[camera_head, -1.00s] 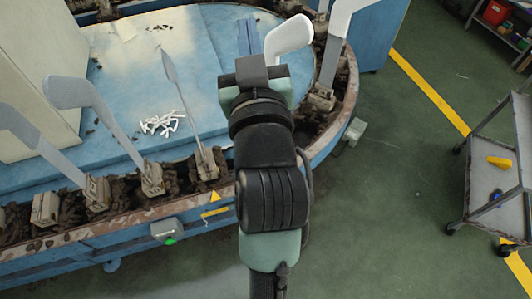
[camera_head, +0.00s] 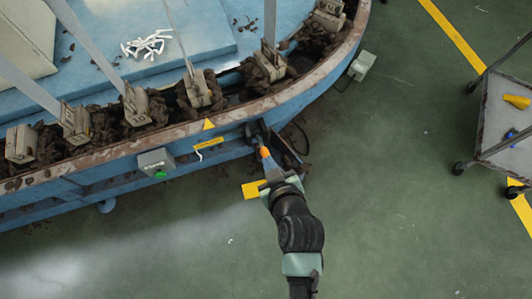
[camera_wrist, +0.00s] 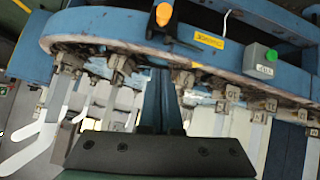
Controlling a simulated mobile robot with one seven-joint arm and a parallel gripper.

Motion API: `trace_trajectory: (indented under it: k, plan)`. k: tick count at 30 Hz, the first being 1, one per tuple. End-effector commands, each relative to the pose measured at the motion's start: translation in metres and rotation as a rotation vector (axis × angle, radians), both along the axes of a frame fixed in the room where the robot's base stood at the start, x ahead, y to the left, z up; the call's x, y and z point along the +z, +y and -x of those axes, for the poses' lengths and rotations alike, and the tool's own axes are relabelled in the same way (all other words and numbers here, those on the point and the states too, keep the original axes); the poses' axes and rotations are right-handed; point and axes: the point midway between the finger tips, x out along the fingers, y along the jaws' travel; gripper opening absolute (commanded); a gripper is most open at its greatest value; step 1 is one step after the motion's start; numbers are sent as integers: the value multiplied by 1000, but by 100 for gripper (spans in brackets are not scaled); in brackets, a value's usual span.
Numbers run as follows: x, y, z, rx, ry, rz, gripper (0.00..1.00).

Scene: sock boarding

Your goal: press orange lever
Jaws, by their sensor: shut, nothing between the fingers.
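The orange lever (camera_head: 265,153) is a small orange knob on a dark stem at the outer side of the blue round machine, below its rim. In the wrist view the orange knob (camera_wrist: 164,14) is near the top edge, a little above my fingers. My gripper (camera_head: 269,165) is shut and empty, with its fingertips close to the knob in the head view. In the wrist view my shut gripper (camera_wrist: 161,75) points up toward the lever. I cannot tell whether it touches the lever.
The machine's rusty rim (camera_head: 110,153) carries several clamps with boards. A grey box with a green button (camera_head: 157,163) hangs left of the lever; another grey box (camera_head: 362,66) is at right. A trolley (camera_head: 500,115) stands far right. Open green floor lies between.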

Motion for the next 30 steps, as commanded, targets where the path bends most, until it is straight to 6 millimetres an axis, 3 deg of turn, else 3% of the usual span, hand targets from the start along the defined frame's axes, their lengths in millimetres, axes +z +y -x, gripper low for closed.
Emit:
trace_trajectory:
  k: [5,18,24,30]
  plan:
    - [-11,4,-13,0,-3,-2,0]
    - [-67,22,-79,0,-2,-3,0]
    - [-92,10,-65,-1,1,0,0]
    - [-98,7,-62,0,-1,-1,0]
